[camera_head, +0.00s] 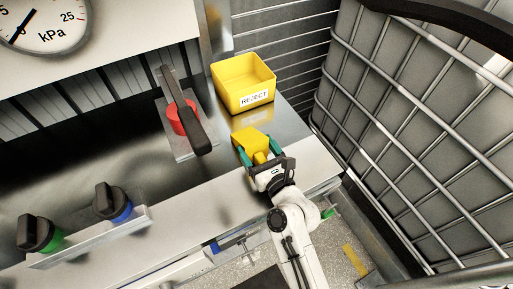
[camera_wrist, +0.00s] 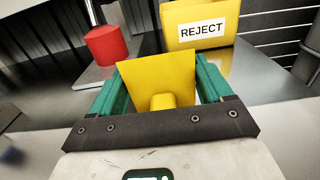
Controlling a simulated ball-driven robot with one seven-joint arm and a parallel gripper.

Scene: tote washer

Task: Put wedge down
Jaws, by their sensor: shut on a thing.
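The yellow wedge (camera_head: 252,144) is between the green fingers of my gripper (camera_head: 257,156), over the right end of the metal counter. In the wrist view the wedge (camera_wrist: 158,80) fills the space between the two green fingers, and my gripper (camera_wrist: 163,98) is shut on it. A rounded yellow knob on the wedge points back toward the gripper. I cannot tell whether the underside of the wedge touches the counter, as it is hidden.
A yellow bin marked REJECT (camera_head: 243,84) stands just behind the wedge. A dark lever on a red base (camera_head: 184,117) is to the left. Blue (camera_head: 113,203) and green (camera_head: 39,233) knobs sit at the front left. A caged tank (camera_head: 420,130) stands at right.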

